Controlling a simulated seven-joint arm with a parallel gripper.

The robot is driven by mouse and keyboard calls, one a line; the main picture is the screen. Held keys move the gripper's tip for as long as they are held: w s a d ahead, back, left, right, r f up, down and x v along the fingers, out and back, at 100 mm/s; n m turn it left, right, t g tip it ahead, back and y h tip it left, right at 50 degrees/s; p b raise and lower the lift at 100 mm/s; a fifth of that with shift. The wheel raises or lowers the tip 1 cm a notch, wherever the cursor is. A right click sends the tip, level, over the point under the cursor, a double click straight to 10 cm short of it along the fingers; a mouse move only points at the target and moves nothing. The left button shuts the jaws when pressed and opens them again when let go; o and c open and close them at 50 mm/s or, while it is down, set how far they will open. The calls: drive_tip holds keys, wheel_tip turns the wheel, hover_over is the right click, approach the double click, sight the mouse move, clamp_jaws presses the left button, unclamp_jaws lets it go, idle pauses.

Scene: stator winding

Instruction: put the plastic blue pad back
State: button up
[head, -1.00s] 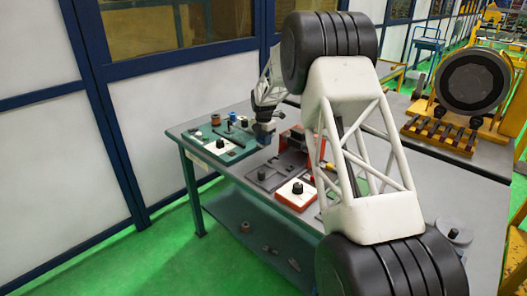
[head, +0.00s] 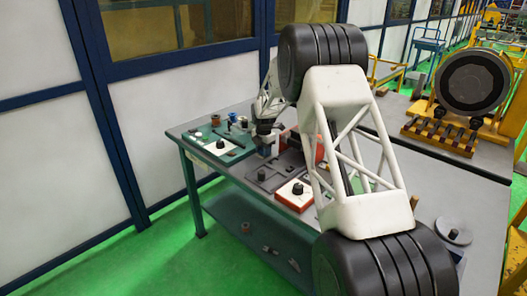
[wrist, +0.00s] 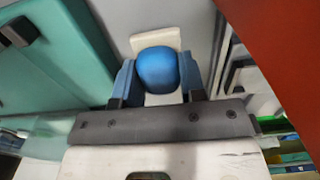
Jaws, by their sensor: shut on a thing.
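The blue pad (wrist: 158,68) shows in the wrist view as a rounded, smooth blue piece with a white plate (wrist: 157,41) behind it. My gripper (wrist: 157,82) is shut on the blue piece, with one finger on each side. In the head view my gripper (head: 266,143) points down over the table between the teal board and the grey tray. The pad cannot be made out there. Whether the white plate touches the surface below cannot be told.
A teal board (head: 196,134) with several small parts lies at the table's left end. An orange-red block (head: 319,150) stands behind the tray.

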drive_tip(key=shift+f, duration=0.15)
drive_tip(key=o, duration=1)
drive_tip(key=shift+c, duration=0.2)
wheel_tip(320, 180, up, 12)
idle(0.7)
drive_tip(key=shift+r, duration=0.2)
